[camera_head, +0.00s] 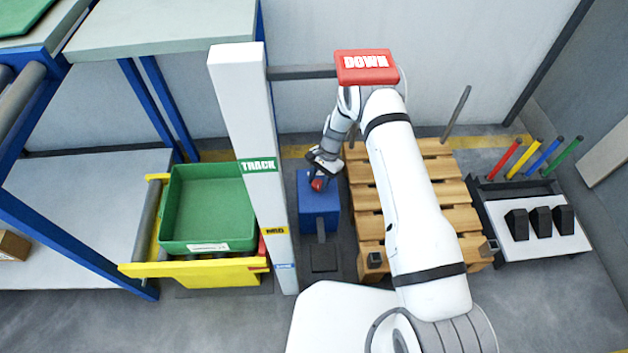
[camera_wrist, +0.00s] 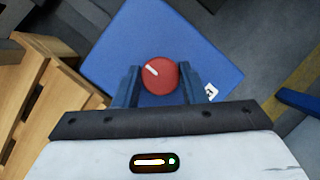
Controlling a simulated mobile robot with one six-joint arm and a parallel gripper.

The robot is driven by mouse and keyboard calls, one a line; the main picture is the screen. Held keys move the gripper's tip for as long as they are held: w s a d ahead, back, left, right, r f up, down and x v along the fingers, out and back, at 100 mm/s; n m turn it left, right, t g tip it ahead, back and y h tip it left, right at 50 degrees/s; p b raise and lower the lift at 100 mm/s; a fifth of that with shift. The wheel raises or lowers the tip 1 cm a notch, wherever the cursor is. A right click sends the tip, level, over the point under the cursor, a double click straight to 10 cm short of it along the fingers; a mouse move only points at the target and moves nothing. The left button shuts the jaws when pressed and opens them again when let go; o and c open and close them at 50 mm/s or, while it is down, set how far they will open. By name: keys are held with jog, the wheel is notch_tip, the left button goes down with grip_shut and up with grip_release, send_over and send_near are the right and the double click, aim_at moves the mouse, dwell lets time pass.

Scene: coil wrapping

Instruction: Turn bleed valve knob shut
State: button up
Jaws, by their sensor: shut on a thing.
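The bleed valve knob (camera_wrist: 160,76) is a round red knob with a white line mark, on top of a blue box (camera_wrist: 220,58). In the wrist view the white mark points to the upper left. My gripper (camera_wrist: 157,80) is shut on the knob, with one finger on each side of it. The far side of the knob is partly hidden by my gripper in the head view.
A wooden pallet (camera_head: 436,200) stands close right of the box. A white post (camera_head: 245,130) marked TRACK and a green bin (camera_head: 205,205) in a yellow frame are on the left. A rack with coloured rods (camera_head: 505,160) is far right.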

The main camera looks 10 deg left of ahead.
jog(key=o, duration=1)
jog(key=shift+d, duration=0.15)
jog(key=p+v, duration=0.2)
jog(key=v, duration=0.5)
jog(key=shift+w+d+r+p, duration=0.1)
jog(key=shift+r+p, duration=0.2)
jog(key=shift+r, duration=0.1)
